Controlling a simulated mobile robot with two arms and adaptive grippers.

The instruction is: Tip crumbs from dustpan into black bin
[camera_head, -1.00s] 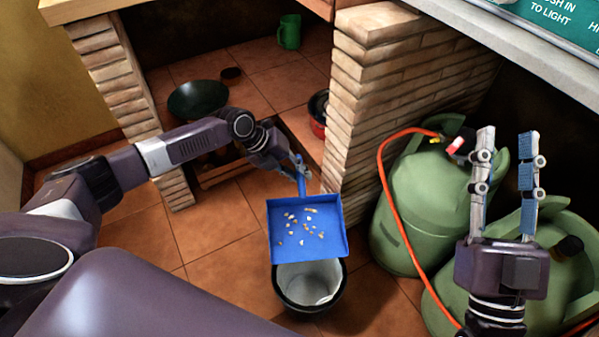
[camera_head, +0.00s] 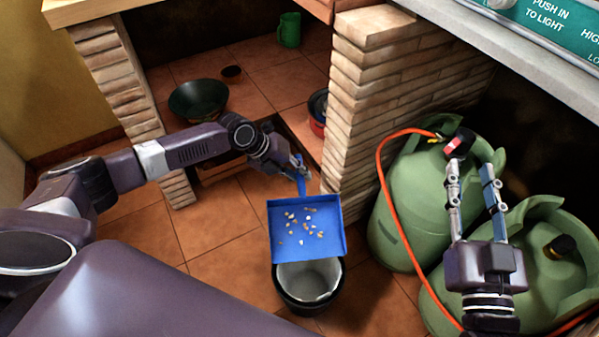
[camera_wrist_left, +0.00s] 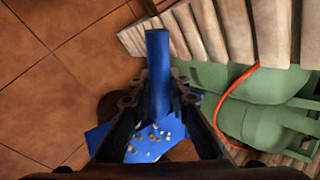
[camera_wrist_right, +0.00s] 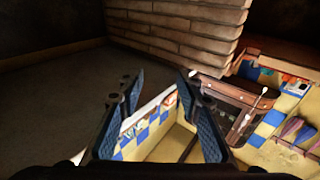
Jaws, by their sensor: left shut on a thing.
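A blue dustpan (camera_head: 306,251) with several crumbs (camera_head: 306,222) on it is held over the back part of the black bin (camera_head: 322,308). The bin stands on the tiled floor, its light inside partly showing and its rear rim hidden by the pan. My left gripper (camera_head: 300,172) is shut on the dustpan's handle; in the left wrist view the blue handle (camera_wrist_left: 158,75) stands between the fingers, with crumbs (camera_wrist_left: 152,138) on the pan beyond. My right gripper (camera_head: 470,174) is open and empty in front of the green gas cylinders; its spread fingers also show in the right wrist view (camera_wrist_right: 163,108).
Green gas cylinders (camera_head: 410,195) with an orange hose (camera_head: 381,185) stand right of the bin. A brick pillar (camera_head: 365,105) rises behind the dustpan. Open floor (camera_head: 225,270) lies left of the bin.

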